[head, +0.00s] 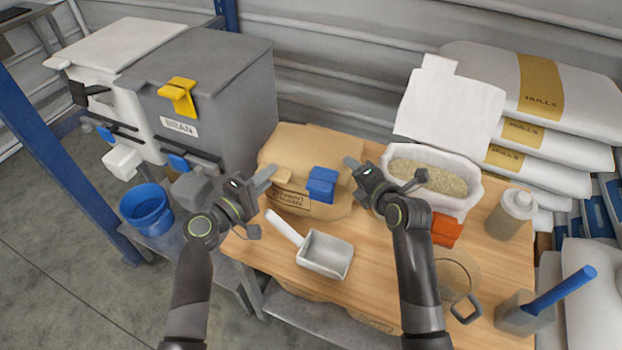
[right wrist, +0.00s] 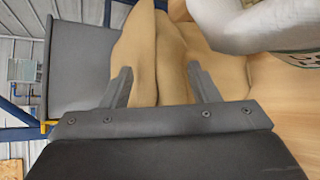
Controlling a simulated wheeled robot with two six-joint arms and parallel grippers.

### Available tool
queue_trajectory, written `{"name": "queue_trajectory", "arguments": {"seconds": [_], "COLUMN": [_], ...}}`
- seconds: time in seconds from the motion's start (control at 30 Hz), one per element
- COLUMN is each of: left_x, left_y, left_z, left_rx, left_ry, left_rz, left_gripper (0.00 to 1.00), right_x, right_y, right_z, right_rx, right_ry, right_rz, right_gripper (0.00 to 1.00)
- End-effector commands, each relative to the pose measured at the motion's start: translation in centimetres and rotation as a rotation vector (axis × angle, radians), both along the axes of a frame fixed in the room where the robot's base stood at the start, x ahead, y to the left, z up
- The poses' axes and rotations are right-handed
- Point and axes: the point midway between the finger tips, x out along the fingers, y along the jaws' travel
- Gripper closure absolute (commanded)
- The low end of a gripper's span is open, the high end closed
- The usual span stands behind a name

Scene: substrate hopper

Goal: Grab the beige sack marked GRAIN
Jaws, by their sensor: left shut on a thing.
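The beige sack (head: 318,142) stands at the back left of the wooden table, its printed front partly readable as GRAIN. A blue clip (head: 322,184) and a small tan piece show at its front. My left gripper (head: 266,178) is at the sack's left front edge, shut on the sack; its fingertips are partly hidden. My right gripper (head: 357,172) is at the sack's right side. In the right wrist view its fingers (right wrist: 162,88) stand apart, with folded beige sack material (right wrist: 150,55) between and beyond them.
A white tub (head: 465,205) of grain stands close to the right gripper. A white scoop (head: 325,254), an orange clip (head: 446,231), a clear jug (head: 455,275) and a bottle (head: 512,213) are on the table. A grey bin (head: 225,85) marked BRAN stands left; HULLS sacks (head: 565,90) are stacked right.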

Motion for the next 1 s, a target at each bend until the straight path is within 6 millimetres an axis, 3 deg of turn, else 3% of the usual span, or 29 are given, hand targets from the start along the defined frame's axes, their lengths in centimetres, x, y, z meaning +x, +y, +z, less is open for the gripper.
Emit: {"name": "queue_trajectory", "arguments": {"seconds": [0.07,0.3,1.0], "left_x": [0.0,-0.1,0.0], "left_y": [-0.1,-0.2,-0.4], "left_z": [0.0,0.1,1.2], "left_rx": [-0.001,-0.003,-0.013], "left_ry": [0.0,-0.001,-0.004], "left_rz": [-0.003,-0.006,-0.011], "left_gripper": [1.0,1.0,1.0], "right_x": [0.0,-0.1,-0.2], "right_y": [0.1,0.1,0.4], "right_z": [-0.2,-0.3,0.3], "right_rx": [0.002,0.004,0.013], "right_ry": [0.005,0.011,0.015], "right_rz": [0.001,0.002,0.005], "right_gripper": [0.68,1.0,1.0]}}
